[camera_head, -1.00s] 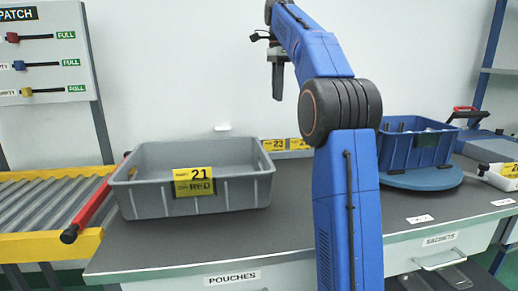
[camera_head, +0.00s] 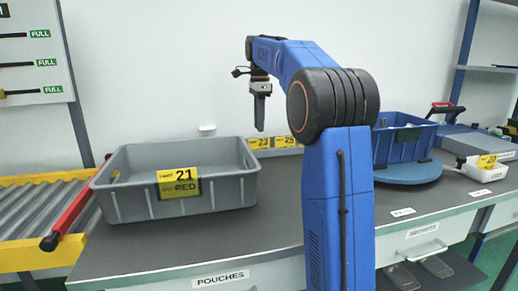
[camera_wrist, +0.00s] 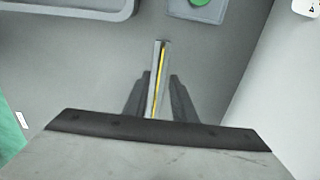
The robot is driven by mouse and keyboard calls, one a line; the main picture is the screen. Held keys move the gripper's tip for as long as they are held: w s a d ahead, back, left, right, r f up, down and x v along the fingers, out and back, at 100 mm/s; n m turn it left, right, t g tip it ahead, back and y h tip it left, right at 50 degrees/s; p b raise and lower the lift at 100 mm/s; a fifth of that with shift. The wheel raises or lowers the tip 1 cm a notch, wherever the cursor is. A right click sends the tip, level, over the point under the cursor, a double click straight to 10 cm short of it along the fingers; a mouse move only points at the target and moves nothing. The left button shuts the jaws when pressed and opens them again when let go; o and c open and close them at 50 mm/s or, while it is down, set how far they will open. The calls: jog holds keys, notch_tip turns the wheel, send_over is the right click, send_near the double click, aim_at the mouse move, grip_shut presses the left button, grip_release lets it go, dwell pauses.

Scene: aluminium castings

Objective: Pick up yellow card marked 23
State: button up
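The yellow card marked 23 (camera_head: 259,143) stands low against the wall, behind the grey tote. A similar yellow card marked 25 (camera_head: 285,141) stands just to its right. My gripper (camera_head: 260,126) points down just above card 23 in the head view. In the wrist view my gripper's two dark fingers (camera_wrist: 161,84) are apart, with a thin pale holder (camera_wrist: 157,60) between them in the picture. A narrow yellow edge runs along this holder; its number cannot be read from above. I see nothing held, and contact cannot be told.
A grey tote (camera_head: 126,203) labelled 21 RED stands left on the dark worktop (camera_head: 240,225). A blue crate (camera_head: 398,152) sits on a blue round base at right. In the wrist view a green button (camera_wrist: 200,2) lies beyond the holder, and the wall (camera_wrist: 285,100) is close on the right.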

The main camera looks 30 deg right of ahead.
aim_at(259, 147)
jog(key=shift+f, duration=2.8)
grip_shut()
